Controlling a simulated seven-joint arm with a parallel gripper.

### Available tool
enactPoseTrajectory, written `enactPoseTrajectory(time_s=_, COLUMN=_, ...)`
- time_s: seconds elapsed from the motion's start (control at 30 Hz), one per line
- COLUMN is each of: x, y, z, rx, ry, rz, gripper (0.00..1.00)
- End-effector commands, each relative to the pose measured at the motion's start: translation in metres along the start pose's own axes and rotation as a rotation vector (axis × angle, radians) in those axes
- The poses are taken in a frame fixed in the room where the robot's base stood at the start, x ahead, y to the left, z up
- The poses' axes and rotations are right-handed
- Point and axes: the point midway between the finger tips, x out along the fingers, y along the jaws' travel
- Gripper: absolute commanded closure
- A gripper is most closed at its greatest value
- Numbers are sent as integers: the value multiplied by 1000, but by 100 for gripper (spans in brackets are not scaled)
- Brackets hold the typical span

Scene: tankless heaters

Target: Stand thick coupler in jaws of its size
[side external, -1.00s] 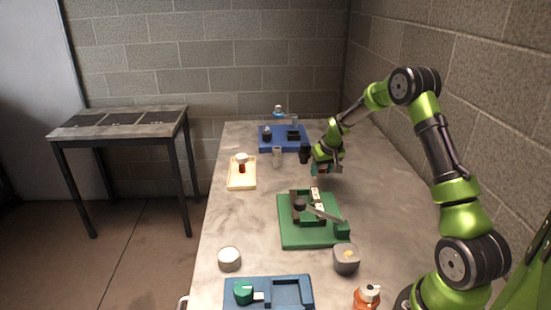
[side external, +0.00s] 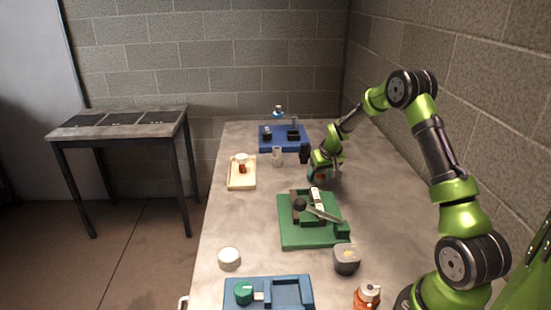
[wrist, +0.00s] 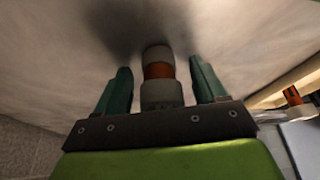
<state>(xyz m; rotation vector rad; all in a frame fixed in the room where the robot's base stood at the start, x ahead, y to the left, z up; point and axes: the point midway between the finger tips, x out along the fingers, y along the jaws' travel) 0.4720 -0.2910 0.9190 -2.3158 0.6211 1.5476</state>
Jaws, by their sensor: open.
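A grey coupler with an orange-brown band (wrist: 158,72) is between the two green fingers of my gripper (wrist: 160,66) in the wrist view. The fingers are open, with a gap visible on each side of it. In the side view my gripper (side external: 316,174) is low over the worktop, behind the green clamp fixture (side external: 290,239), and mostly hides what is between its fingers. The fixture carries jaws with pale blocks (side external: 317,197) and a dark-knobbed lever. A second banded coupler (side external: 242,164) stands in the cream tray (side external: 235,184). I cannot tell which coupler is thicker.
A blue fixture (side external: 268,146) is at the far end, with a small grey cylinder (side external: 277,157) in front. Another blue fixture (side external: 268,280), a round white lid (side external: 229,258), a grey block (side external: 346,262) and an orange bottle (side external: 367,297) are near. The right worktop is mostly clear.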

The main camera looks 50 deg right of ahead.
Motion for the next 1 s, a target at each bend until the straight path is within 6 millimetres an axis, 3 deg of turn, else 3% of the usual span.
enactPoseTrajectory(time_s=0.17, x=-24, y=0, z=-2, rx=1, ry=4, rz=0, gripper=29)
enactPoseTrajectory(time_s=0.5, x=-96, y=0, z=-1, rx=0, ry=5, rz=1, gripper=29)
enactPoseTrajectory(time_s=0.77, x=-124, y=-3, z=0, rx=-3, ry=4, rz=-3, gripper=29)
enactPoseTrajectory(time_s=0.87, x=-147, y=-21, z=4, rx=-10, ry=19, rz=-19, gripper=29)
enactPoseTrajectory(time_s=1.0, x=-206, y=-68, z=29, rx=-28, ry=57, rz=-75, gripper=29)
